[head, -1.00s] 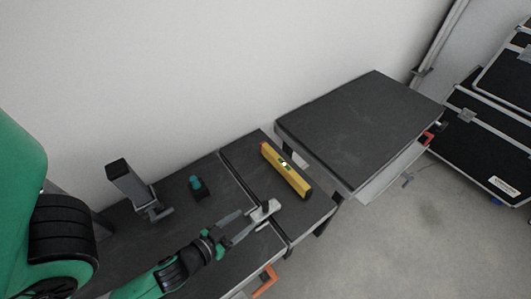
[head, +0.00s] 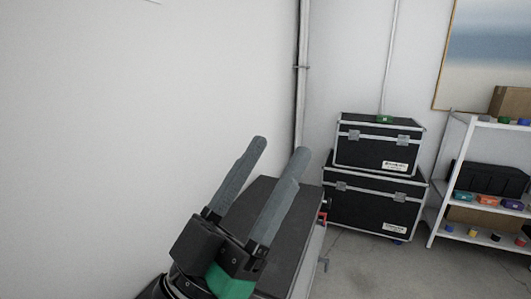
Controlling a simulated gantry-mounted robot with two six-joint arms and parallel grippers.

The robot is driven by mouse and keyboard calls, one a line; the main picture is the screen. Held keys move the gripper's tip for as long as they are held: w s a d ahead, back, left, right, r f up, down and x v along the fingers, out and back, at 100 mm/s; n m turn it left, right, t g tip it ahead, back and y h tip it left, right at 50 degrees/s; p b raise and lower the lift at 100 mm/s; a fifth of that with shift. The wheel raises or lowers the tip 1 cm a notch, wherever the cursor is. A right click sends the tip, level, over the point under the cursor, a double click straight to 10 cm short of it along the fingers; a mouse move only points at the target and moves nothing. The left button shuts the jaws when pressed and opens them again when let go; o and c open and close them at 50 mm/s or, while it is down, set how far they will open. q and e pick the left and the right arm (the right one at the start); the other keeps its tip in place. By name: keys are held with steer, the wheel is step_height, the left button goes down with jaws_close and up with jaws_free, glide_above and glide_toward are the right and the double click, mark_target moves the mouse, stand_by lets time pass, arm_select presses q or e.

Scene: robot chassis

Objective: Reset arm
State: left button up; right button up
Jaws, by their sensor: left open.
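My left gripper (head: 283,147) shows large in the lower middle of the head view. Its two grey fingers point up and to the right, are spread apart, and hold nothing. It appears in front of a dark-topped table (head: 309,202), partly covering it. I cannot tell how high above the table it is. My right gripper is not in view.
Two black cases with silver edges, an upper one (head: 374,148) on a lower one (head: 372,208), stand beyond the table. A white shelf (head: 449,150) with several small coloured items stands at the right. A white wall fills the left. Grey floor (head: 385,270) is clear.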

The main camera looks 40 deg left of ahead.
arm_select(q)
steer(key=r, duration=0.1)
steer(key=s+d+r+h, duration=0.1)
steer(key=s+r+m+t+h, duration=0.1)
steer(key=r, duration=0.1)
steer(key=shift+s+d, duration=0.15)
steer(key=shift+d, duration=0.1)
